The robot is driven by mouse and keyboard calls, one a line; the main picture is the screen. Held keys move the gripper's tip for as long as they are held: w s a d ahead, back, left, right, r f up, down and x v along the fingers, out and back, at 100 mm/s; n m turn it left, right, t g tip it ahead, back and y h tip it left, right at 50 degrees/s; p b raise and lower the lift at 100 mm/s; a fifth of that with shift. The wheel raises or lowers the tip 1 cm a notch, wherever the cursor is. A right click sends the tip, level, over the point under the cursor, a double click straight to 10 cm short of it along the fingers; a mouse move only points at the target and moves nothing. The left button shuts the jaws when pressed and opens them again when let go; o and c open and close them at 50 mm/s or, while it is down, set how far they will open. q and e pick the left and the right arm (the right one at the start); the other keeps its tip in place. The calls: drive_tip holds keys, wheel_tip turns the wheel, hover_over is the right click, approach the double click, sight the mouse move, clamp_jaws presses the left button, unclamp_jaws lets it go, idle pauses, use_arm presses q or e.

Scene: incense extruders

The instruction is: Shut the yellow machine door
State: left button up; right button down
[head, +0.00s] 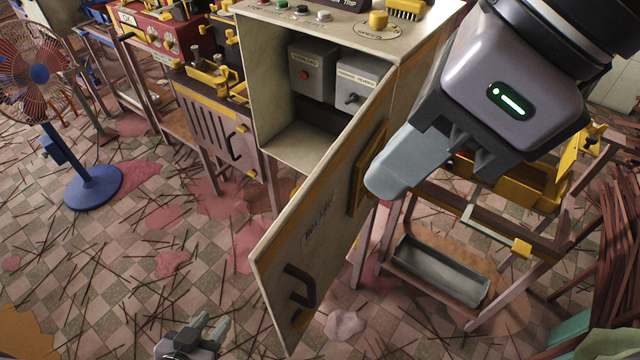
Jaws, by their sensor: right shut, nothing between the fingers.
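The yellow machine door (320,235) stands wide open from the cream cabinet (270,80), swung out toward me from the right side of the opening. Its outer face shows a dark handle (302,288) near its free lower end and a yellow frame. My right gripper (388,182) is shut and empty, with its fingertips close to the door's outer face near the yellow frame. I cannot tell whether they touch it. My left gripper (208,326) is low at the bottom edge, left of the door, with its fingers apart and nothing seen between them.
Inside the cabinet are grey boxes with a red button (303,75) and a switch. A blue fan (93,186) stands at left. A metal tray (440,272) sits in a low frame at right. Thin sticks and pink patches litter the tiled floor.

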drive_tip(key=w+d+t, duration=0.1)
use_arm(q)
drive_tip(key=shift+r+p, duration=1.1)
use_arm(e)
approach(319, 192)
drive_tip(key=shift+h, duration=0.4)
drive_tip(key=shift+s+a+f, duration=0.75)
drive_tip(key=shift+a+f, duration=0.05)
drive_tip(key=shift+a, duration=0.15)
drive_tip(key=shift+s+a+f, duration=0.7)
drive_tip(key=shift+a+f, duration=0.1)
drive_tip(key=shift+a, duration=0.15)
use_arm(q)
drive_tip(key=shift+f, duration=0.1)
use_arm(e)
drive_tip(key=shift+m, duration=0.3)
